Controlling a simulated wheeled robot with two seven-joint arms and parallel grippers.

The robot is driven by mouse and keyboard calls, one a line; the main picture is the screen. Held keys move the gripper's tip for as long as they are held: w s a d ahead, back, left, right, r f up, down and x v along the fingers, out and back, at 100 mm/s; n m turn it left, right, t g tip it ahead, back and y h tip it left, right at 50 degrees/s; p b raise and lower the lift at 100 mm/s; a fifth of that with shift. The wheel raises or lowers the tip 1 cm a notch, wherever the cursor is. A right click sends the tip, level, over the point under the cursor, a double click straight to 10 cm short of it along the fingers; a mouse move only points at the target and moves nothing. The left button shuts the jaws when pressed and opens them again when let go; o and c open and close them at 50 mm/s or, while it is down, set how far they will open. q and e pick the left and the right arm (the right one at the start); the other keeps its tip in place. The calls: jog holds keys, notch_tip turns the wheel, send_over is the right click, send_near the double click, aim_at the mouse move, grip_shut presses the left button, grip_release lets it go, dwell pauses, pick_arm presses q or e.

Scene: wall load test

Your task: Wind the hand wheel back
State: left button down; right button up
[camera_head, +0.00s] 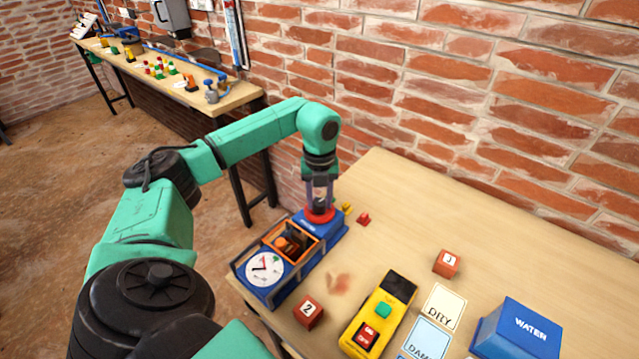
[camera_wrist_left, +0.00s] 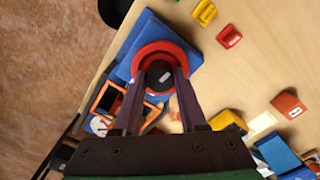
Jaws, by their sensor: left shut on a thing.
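The hand wheel (camera_head: 319,215) is a red ring on the far end of a blue machine (camera_head: 333,237) at the table's left edge. In the left wrist view the red wheel (camera_wrist_left: 188,58) shows from above with a dark hub. My left gripper (camera_head: 319,198) points straight down over the wheel. Its fingers (camera_wrist_left: 160,80) are shut on the hub at the wheel's middle. The machine also carries an orange frame (camera_head: 291,240) and a white dial (camera_head: 264,270) with a red and a dark hand. My right gripper is not in view.
A red block (camera_head: 363,219) and a yellow piece (camera_head: 347,207) lie close right of the wheel. Numbered red cubes (camera_head: 308,311), a yellow box with buttons (camera_head: 379,314), cards (camera_head: 443,306) and a blue WATER box (camera_head: 517,329) stand nearer. A brick wall rises behind; the table's far right is clear.

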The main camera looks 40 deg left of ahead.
pick_arm(q)
jog(key=shift+n, duration=0.7)
jog(key=shift+c, duration=2.2)
grip_release()
notch_tip(320, 180, up, 11)
notch_tip(320, 180, up, 4)
send_over(320, 202)
jog(key=shift+f+p, duration=0.2)
jog(key=shift+p, duration=0.15)
